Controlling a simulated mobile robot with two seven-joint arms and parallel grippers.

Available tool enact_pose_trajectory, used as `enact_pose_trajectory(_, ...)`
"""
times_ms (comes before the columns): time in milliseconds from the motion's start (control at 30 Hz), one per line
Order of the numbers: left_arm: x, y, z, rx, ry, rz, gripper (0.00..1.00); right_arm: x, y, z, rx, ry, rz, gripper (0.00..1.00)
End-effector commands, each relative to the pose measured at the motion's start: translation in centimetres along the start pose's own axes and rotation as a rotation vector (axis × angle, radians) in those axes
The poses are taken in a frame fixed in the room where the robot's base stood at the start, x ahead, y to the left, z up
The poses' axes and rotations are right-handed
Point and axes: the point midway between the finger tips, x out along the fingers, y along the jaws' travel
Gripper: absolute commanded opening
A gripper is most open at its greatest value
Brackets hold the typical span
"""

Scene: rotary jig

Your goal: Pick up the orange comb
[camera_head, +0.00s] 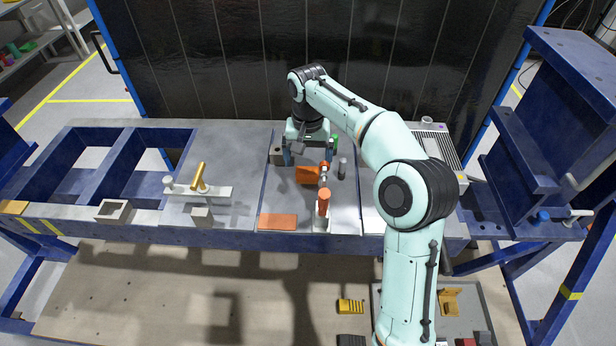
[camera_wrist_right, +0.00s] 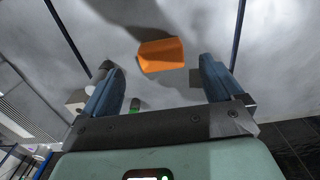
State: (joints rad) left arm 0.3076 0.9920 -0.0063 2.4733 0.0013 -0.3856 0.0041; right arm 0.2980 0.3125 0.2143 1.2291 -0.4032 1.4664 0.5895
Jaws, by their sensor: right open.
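The orange block (camera_head: 308,174), which I take to be the comb, lies on the grey bench plate just in front of my right gripper. Its teeth cannot be made out. My right gripper (camera_head: 308,158) is open and points down, with nothing held. In the right wrist view the orange block (camera_wrist_right: 161,52) shows near the line between the two spread fingertips (camera_wrist_right: 157,66), apart from both. My left gripper is not in view.
A toggle clamp with an orange-red handle (camera_head: 323,203) stands close to the block's right. A flat orange plate (camera_head: 277,222) lies nearer the front edge. A small grey cylinder (camera_head: 342,167) stands at right. A bar with a golden handle (camera_head: 199,178) is at left.

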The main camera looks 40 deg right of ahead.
Motion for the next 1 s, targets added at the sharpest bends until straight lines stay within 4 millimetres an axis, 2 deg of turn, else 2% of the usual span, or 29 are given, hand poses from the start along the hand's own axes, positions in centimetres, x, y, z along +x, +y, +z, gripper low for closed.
enact_pose_trajectory(400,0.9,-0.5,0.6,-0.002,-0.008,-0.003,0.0,5.0,0.0,-0.4,0.001,-0.002,0.0,0.94)
enact_pose_trajectory(667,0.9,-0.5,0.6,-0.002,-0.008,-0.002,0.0,5.2,-0.1,-0.5,0.0,0.001,-0.002,0.94)
enact_pose_trajectory(700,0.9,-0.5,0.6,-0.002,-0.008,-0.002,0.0,5.2,-0.1,-0.5,0.0,0.001,-0.002,0.87)
enact_pose_trajectory(767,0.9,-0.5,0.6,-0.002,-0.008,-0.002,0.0,5.2,-0.1,-0.5,0.001,0.001,-0.002,0.68)
enact_pose_trajectory(800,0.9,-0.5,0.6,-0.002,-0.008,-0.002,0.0,5.1,-0.1,-0.5,0.001,0.001,-0.002,0.55)
enact_pose_trajectory(867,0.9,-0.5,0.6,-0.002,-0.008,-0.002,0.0,5.1,-0.1,-0.5,0.001,0.001,-0.002,0.38)
enact_pose_trajectory(1000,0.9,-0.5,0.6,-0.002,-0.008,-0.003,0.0,5.1,-0.1,-0.5,0.001,0.001,-0.002,0.38)
